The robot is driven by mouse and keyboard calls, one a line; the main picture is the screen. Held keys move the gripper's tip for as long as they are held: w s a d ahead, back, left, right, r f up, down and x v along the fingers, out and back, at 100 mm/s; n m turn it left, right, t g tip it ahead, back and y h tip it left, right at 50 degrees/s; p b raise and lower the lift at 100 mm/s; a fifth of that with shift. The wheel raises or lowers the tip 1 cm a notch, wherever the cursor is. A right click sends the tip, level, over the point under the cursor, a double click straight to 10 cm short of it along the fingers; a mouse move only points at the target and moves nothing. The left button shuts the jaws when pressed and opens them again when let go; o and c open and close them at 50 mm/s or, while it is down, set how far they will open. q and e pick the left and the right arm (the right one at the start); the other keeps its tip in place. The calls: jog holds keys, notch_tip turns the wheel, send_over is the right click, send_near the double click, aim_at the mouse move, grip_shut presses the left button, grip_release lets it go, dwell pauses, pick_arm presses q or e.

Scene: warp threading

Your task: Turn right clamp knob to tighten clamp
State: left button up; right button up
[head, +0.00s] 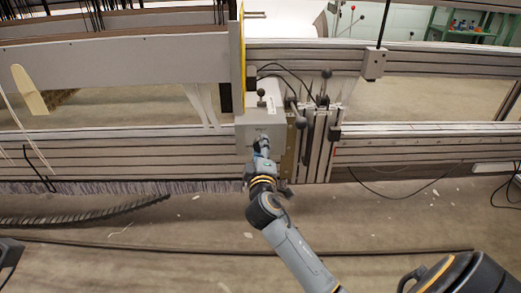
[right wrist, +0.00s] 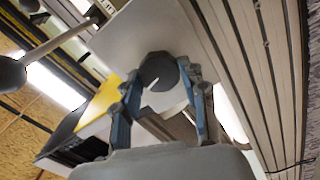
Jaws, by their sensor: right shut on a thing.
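A round dark grey clamp knob (right wrist: 158,70) with a white mark on its face sits on the light plate of the clamp box (right wrist: 125,35). My right gripper (right wrist: 160,88) has its two blue-grey fingers on either side of the knob and is shut on it. In the head view my right gripper (head: 262,148) reaches up to the front of the pale box (head: 245,130), and the knob is mostly hidden by it.
Horizontal metal rails (head: 420,130) run to both sides. Loose black cables (head: 395,192) hang at the right. The floor in front is mostly open.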

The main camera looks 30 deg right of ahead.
jog(key=m, duration=0.3)
jog(key=shift+f, duration=0.1)
jog(key=shift+m, duration=0.3)
dwell(0.4)
jog(key=o, duration=1.2)
jog(key=shift+c, duration=0.2)
jog(key=v, duration=1.2)
